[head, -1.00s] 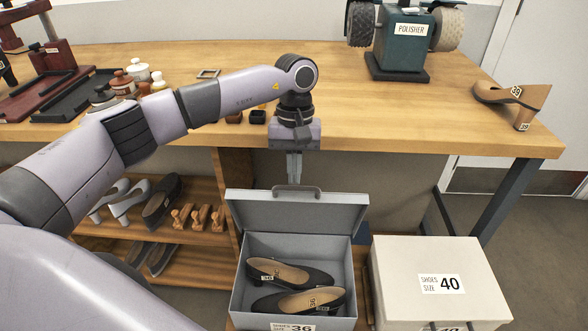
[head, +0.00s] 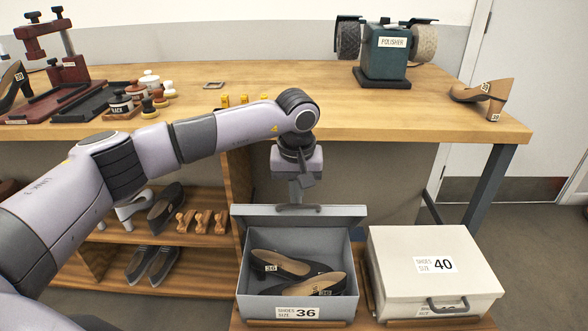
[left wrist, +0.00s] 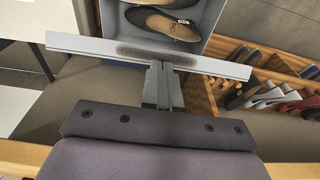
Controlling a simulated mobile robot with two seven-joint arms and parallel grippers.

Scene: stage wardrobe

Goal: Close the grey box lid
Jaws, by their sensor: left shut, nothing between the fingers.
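The grey box (head: 296,309) stands open below the workbench, with a size 36 label on its front and a pair of black shoes (head: 292,274) inside. Its lid (head: 290,220) is raised at the back of the box, with a handle at its top edge. My left gripper (head: 296,200) is shut and empty, pointing down right at the lid's top edge, behind it. In the left wrist view the shut fingers (left wrist: 160,70) reach the lid's edge (left wrist: 90,46); I cannot tell if they touch it. My right gripper is in no view.
A closed pale box (head: 395,275), size 40, stands close at the right. A shelf with shoes (head: 166,209) lies to the left.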

